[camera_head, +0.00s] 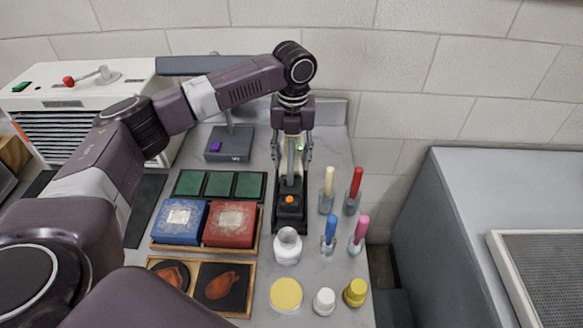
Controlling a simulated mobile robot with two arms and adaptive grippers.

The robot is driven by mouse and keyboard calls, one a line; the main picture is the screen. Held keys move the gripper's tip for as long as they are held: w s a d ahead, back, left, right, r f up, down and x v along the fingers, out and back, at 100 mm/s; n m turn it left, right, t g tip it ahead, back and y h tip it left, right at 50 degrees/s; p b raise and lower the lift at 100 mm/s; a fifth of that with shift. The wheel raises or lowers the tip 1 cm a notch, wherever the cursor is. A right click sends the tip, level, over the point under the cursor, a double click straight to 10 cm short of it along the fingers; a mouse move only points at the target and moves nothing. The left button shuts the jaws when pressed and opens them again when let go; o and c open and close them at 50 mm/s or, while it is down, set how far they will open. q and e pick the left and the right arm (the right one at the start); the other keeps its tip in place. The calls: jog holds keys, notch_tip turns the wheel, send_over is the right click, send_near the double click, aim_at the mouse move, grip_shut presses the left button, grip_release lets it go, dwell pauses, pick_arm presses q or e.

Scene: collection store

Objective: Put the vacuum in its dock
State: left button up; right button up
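My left gripper (291,158) points down at the back of the grey counter, with one finger on each side of a narrow pale upright part. That part looks like the handle of the vacuum (290,185), a dark body with an orange spot at its front. I cannot tell whether the fingers touch it. Under and around the body is a black base that looks like the dock (290,229). The vacuum appears upright at the dock, but the gripper hides its top, and whether it is fully seated is unclear. My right gripper is out of view.
A white jar (287,246) stands just in front of the dock. Several bottles with coloured tops, such as a red one (355,183), stand to the right. Blue (180,222) and red (230,224) boxes sit left on a tray. A grey stand (229,145) is behind left.

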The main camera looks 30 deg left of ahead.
aim_at(292, 143)
pick_arm(q)
notch_tip(292, 143, down, 4)
jog(key=shift+r+p, duration=0.25)
jog(key=shift+p, duration=0.1)
jog(key=shift+f, duration=0.25)
jog(key=o, duration=1.2)
jog(key=shift+f, duration=0.1)
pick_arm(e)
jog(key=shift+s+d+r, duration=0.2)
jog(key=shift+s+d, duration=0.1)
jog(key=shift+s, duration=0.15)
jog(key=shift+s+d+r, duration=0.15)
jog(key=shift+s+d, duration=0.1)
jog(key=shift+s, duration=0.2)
pick_arm(q)
notch_tip(292, 143, up, 12)
jog(key=b, duration=0.2)
jog(key=shift+d+f+b, duration=0.1)
jog(key=shift+f+b, duration=0.1)
jog(key=shift+b, duration=0.2)
jog(key=shift+r, duration=0.3)
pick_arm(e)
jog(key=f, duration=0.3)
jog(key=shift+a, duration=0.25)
